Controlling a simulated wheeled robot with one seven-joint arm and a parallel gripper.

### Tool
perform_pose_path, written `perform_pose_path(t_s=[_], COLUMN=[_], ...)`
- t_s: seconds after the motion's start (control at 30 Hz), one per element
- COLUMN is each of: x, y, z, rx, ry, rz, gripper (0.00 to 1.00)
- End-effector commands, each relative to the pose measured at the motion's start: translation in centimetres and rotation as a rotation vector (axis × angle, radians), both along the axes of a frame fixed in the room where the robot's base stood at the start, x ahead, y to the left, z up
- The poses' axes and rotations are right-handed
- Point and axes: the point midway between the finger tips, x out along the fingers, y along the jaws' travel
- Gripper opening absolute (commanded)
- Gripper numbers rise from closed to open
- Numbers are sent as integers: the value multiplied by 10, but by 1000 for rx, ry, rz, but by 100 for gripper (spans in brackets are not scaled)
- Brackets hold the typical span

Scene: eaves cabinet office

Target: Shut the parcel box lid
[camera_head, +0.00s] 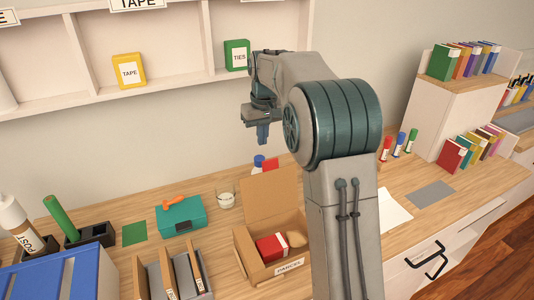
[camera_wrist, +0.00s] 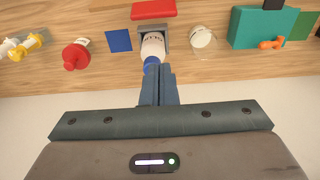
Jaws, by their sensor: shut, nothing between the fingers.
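The parcel box (camera_head: 246,262) is an open cardboard box on the desk in the head view, with a label reading PARCEL on its front. Its lid (camera_head: 268,194) stands up at the back edge, open. Inside are a red carton (camera_head: 271,247) and a tan object (camera_head: 297,239). My gripper (camera_head: 263,139) is shut and empty, raised above the desk behind the lid and pointing down. In the wrist view its fingers (camera_wrist: 158,70) are together; they overlap a white bottle with a blue cap (camera_wrist: 152,46) in the picture, and I cannot tell the gap.
A teal toolbox (camera_head: 181,218) and a glass cup (camera_head: 225,200) stand left of the lid. File holders are in front left. Wall shelves (camera_head: 180,83) hang behind; markers and books stand at right.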

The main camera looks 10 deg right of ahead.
Motion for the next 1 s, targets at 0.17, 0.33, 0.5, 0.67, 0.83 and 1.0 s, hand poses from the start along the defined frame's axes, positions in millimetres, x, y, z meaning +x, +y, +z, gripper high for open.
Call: perform_pose_path(t_s=[0.17, 0.33, 0.5, 0.67, 0.83, 1.0], x=[4, -11, -26, -32, -33, -33], y=[1, -2, -6, -7, -7, -7], z=[-39, -43, -40, -40, -40, -40], rx=[0, -1, -1, 0, 0, 0], ry=[5, -1, -1, 0, 0, 0], rz=[0, -2, -2, -1, -1, -1], gripper=[0, 0, 0, 0, 0, 0])
